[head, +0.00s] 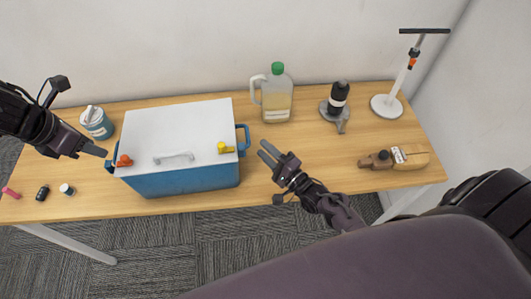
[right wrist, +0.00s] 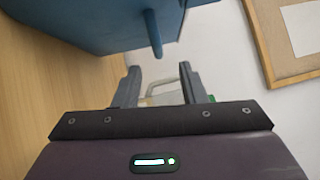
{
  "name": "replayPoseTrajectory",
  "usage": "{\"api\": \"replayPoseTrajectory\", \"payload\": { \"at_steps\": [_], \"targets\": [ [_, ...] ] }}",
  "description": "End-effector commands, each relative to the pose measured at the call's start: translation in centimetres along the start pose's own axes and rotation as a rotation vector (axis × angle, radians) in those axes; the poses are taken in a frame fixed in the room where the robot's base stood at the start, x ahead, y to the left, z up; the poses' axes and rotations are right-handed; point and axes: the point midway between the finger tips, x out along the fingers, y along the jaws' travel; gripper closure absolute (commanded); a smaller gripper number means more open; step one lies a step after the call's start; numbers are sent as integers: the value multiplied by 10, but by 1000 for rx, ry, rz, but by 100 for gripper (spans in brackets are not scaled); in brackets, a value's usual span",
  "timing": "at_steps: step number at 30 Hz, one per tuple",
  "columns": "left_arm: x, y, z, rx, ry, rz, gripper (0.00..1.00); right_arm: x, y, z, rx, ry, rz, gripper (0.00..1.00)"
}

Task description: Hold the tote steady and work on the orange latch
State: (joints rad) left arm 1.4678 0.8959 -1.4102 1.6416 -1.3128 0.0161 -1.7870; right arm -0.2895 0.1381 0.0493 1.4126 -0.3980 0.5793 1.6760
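The blue tote (head: 185,181) with a white lid (head: 180,125) stands on the table at centre left; it also shows at the top of the right wrist view (right wrist: 85,25). The orange latch (head: 123,160) is at the lid's front left corner, a yellow latch (head: 224,148) at its front right. My left gripper (head: 97,151) is just left of the tote, near its left handle (head: 109,167); its finger gap and any contact are unclear. My right gripper (head: 266,153) is open and empty, right of the tote and apart from the right handle (head: 243,140), which also shows in the wrist view (right wrist: 154,34).
Small items, including a black one (head: 42,193), lie front left.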

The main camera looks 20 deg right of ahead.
Motion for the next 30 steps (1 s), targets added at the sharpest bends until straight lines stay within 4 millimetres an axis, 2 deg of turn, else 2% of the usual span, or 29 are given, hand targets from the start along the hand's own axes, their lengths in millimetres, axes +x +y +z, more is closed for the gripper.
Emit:
{"api": "replayPoseTrajectory", "payload": {
  "at_steps": [5, 12, 18, 30],
  "targets": [
    [0, 0, 0, 0, 0, 0, 64, 10, 2, 8, 29, -7, -3, 62],
    [0, 0, 0, 0, 0, 0, 64, 47, 1, 8, 27, -7, -3, 62],
    [0, 0, 0, 0, 0, 0, 64, 69, 2, 8, 27, -6, 0, 62],
    [0, 0, 0, 0, 0, 0, 64, 76, 2, 8, 25, -5, 1, 64]
  ]
}}
